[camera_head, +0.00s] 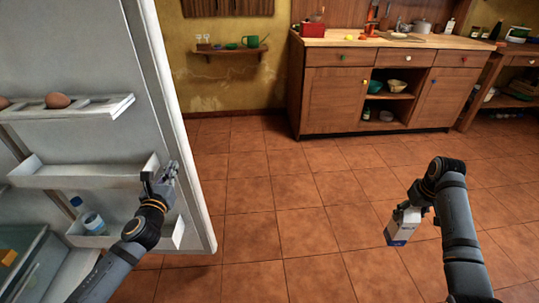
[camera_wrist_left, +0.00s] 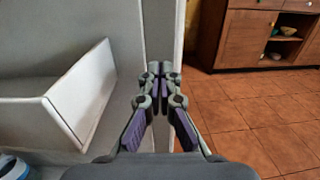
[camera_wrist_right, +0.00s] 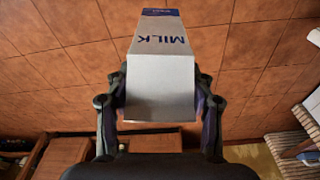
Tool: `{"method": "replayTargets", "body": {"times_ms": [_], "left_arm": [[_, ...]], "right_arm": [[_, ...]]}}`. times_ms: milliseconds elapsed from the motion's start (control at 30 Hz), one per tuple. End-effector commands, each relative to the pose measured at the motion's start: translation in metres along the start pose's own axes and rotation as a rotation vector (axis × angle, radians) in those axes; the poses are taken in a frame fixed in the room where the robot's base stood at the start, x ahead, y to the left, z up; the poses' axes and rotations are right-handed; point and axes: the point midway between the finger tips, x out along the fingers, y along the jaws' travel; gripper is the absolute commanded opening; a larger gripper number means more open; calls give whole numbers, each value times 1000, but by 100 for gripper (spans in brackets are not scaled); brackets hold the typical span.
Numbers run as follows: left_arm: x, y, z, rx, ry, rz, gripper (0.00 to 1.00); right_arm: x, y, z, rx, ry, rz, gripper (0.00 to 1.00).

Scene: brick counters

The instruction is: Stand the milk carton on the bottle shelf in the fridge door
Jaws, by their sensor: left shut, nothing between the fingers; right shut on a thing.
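The milk carton (camera_head: 403,226), white and blue, is held tilted above the floor at the right by my right gripper (camera_head: 412,209). In the right wrist view, the fingers grip both sides of the carton (camera_wrist_right: 160,90), and its MILK lettering shows. The open fridge door (camera_head: 190,130) stands at the left. Its lowest shelf (camera_head: 170,232) holds a clear bottle with a blue cap (camera_head: 92,220); my left arm hides part of this shelf. My left gripper (camera_head: 165,177) is shut and empty in front of the door, near the right end of the middle shelf (camera_head: 75,177).
The door's top shelf (camera_head: 85,110) carries eggs. Inside the fridge, a glass-topped drawer (camera_head: 25,265) shows at lower left. A wooden counter (camera_head: 345,95) stands at the back, with a wall shelf (camera_head: 228,51) to its left. The tiled floor between my arms is clear.

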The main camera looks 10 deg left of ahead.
Motion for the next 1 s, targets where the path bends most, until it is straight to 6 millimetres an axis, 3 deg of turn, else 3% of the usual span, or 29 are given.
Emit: {"method": "replayTargets", "body": {"times_ms": [200,667,767,867,1000], "left_arm": [[21,0,1,0,0,1,0],[28,1,1,2,-2,9,0],[43,4,3,-4,-7,46,0],[70,2,3,-8,-8,96,0],[112,-2,-3,-5,-5,166,0]], "right_arm": [[-1,0,-1,0,3,1,0],[-2,0,-1,0,3,1,0],[-5,0,-2,0,3,1,0],[-8,0,-2,0,3,1,0],[3,0,0,0,2,0,0]]}}
